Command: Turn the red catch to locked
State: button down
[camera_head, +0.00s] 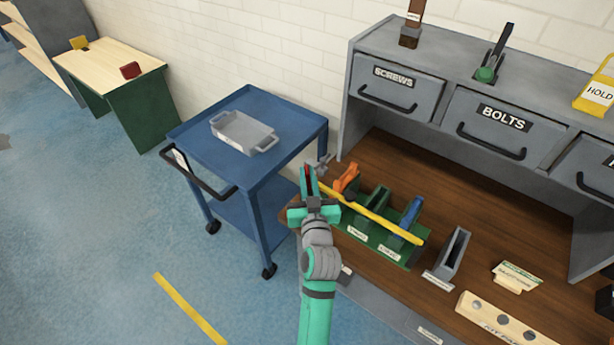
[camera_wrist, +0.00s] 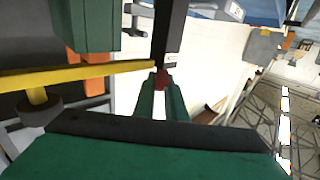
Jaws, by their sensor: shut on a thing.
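The red catch (camera_head: 308,184) shows as a small red piece at the left end of the yellow bar (camera_head: 372,215), mostly hidden by my gripper. My gripper (camera_head: 309,178) is at the bench's left end, shut on the red catch. In the wrist view the catch (camera_wrist: 161,80) sits between the tips of my two green fingers (camera_wrist: 161,92), just below a dark upright piece (camera_wrist: 170,35). The yellow bar (camera_wrist: 80,76) reaches in from the left and ends close to the catch. I cannot read which way the catch is turned.
The bar runs across a green rack (camera_head: 357,231) holding orange, green and blue items. A grey holder (camera_head: 453,255) and a pale block with holes (camera_head: 500,322) stand to the right. A blue cart (camera_head: 262,186) with a grey tray (camera_head: 243,132) is close on the left.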

jog(key=shift+d+n+g+y, duration=0.2)
jog(key=shift+n+g+y, duration=0.1)
jog(key=shift+n+y, duration=0.8)
jog(key=c, duration=1.8)
grip_release()
jog(key=shift+s, duration=0.15)
jog(key=v, duration=1)
jog(key=shift+s+d, duration=0.2)
jog(key=shift+s, duration=0.05)
